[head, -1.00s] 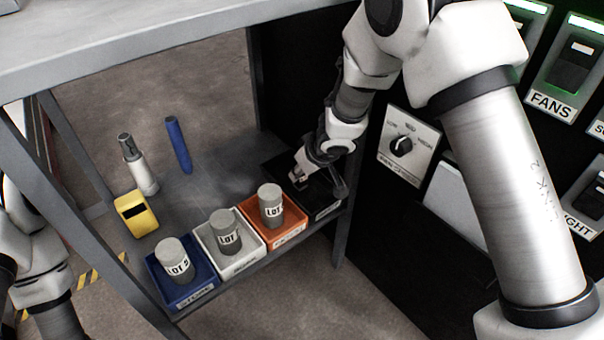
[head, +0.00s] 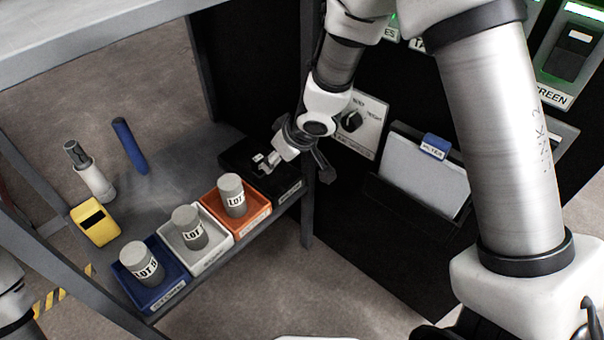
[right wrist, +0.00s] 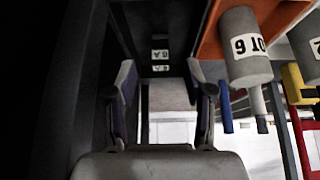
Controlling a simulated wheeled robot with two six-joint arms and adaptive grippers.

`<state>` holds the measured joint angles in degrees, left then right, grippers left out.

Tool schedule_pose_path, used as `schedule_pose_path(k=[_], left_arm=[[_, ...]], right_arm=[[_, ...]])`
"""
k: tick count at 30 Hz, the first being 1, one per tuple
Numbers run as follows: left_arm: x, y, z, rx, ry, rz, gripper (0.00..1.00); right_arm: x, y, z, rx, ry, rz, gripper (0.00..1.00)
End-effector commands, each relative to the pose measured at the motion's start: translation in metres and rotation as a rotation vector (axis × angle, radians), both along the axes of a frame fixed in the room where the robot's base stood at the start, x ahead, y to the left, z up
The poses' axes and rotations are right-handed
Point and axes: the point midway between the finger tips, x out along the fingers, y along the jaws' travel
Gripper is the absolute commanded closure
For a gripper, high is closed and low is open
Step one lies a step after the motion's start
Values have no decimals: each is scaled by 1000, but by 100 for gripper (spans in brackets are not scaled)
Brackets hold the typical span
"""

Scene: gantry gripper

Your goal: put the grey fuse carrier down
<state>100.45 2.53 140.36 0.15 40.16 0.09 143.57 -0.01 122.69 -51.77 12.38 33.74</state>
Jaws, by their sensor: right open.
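My right gripper (right wrist: 162,82) is open, with its two fingers apart in the right wrist view. In the head view my right gripper (head: 300,148) is over the black bin (head: 290,190) at the right end of the shelf. A small pale grey piece (head: 267,160) with a reddish spot shows at the black bin, just beyond the gripper; it looks like the fuse carrier, but I cannot tell surely. In the right wrist view small white labels (right wrist: 160,55) marked with a 6 and an A show ahead, between the fingers. My left gripper is out of view.
Orange (head: 256,222), white (head: 210,262) and blue (head: 165,295) bins stand in a row, each holding a grey LOT cylinder. A yellow box (head: 98,222), a grey-white tool (head: 95,182) and a blue rod (head: 130,146) are behind. A panel with a knob (head: 352,122) is close right.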

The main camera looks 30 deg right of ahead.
Motion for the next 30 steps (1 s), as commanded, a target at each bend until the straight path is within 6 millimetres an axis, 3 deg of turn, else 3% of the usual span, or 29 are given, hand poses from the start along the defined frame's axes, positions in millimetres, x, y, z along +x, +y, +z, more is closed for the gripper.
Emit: schedule_pose_path(k=[1,3,10,30], left_arm=[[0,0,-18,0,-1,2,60],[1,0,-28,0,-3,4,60],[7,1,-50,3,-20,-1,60],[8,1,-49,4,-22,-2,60]], right_arm=[[-14,-5,-9,6,-1,-5,48],[-32,-12,-9,6,-3,-6,48],[-68,-24,-5,3,-3,-3,48],[-72,-25,-2,1,-1,1,48]])
